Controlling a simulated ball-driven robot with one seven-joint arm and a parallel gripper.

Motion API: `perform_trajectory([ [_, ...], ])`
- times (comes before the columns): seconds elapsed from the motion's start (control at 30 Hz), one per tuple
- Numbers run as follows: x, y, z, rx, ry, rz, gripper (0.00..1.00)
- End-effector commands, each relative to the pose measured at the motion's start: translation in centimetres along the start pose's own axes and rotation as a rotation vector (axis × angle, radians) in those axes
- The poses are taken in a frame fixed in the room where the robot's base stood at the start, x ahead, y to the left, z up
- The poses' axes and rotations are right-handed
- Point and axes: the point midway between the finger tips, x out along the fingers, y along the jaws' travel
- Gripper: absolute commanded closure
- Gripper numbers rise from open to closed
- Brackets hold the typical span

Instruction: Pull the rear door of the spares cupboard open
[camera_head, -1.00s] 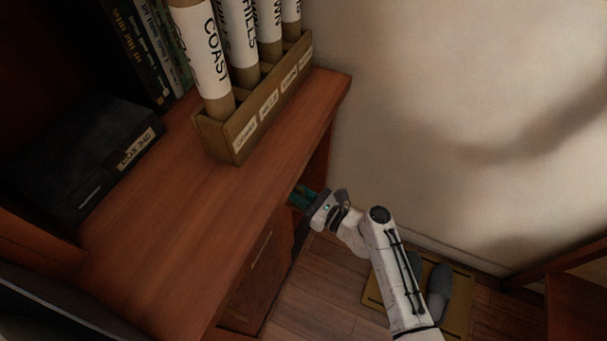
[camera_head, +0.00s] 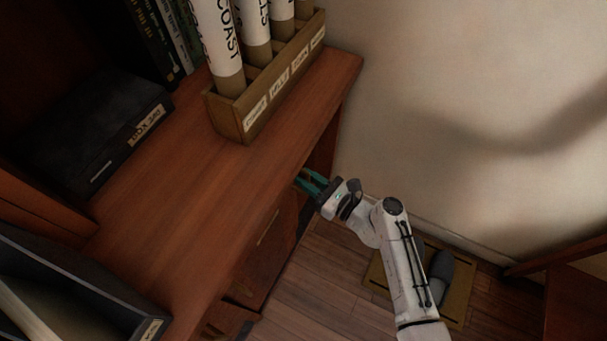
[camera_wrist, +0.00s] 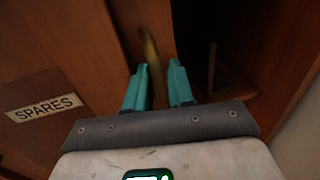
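The spares cupboard sits under the wooden top; its "SPARES" label (camera_wrist: 45,107) is at the left in the wrist view. A curved brass handle (camera_wrist: 149,45) stands on a narrow wooden door panel (camera_wrist: 122,20) in the wrist view. My gripper (camera_wrist: 157,65) has its teal fingers apart, one on each side of the handle's lower part. A gap seems to show between fingers and handle; contact is unclear. To the right of the panel is a dark opening, so the door looks ajar. In the head view my gripper (camera_head: 309,182) is just below the top's edge, which hides the handle.
A box of labelled map tubes (camera_head: 245,120) stands on the wooden top (camera_head: 190,210). Another cupboard door with a handle (camera_head: 268,226) is nearer. A wall (camera_head: 460,100) and a floor mat (camera_head: 455,300) with grey objects lie to the right.

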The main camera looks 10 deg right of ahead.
Motion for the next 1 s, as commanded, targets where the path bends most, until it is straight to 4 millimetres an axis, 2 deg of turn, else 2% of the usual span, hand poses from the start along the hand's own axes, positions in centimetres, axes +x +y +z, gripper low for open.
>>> perform_trajectory([
  [0.2,-4.5,-0.1,0.0,0.001,0.002,-0.006,0.77],
  [0.43,-8.0,-0.1,0.0,0.001,0.001,-0.004,0.77],
  [0.63,-9.1,0.0,-0.1,0.001,0.001,-0.002,0.77],
  [1.0,-9.1,0.0,0.0,0.001,0.001,-0.002,0.77],
])
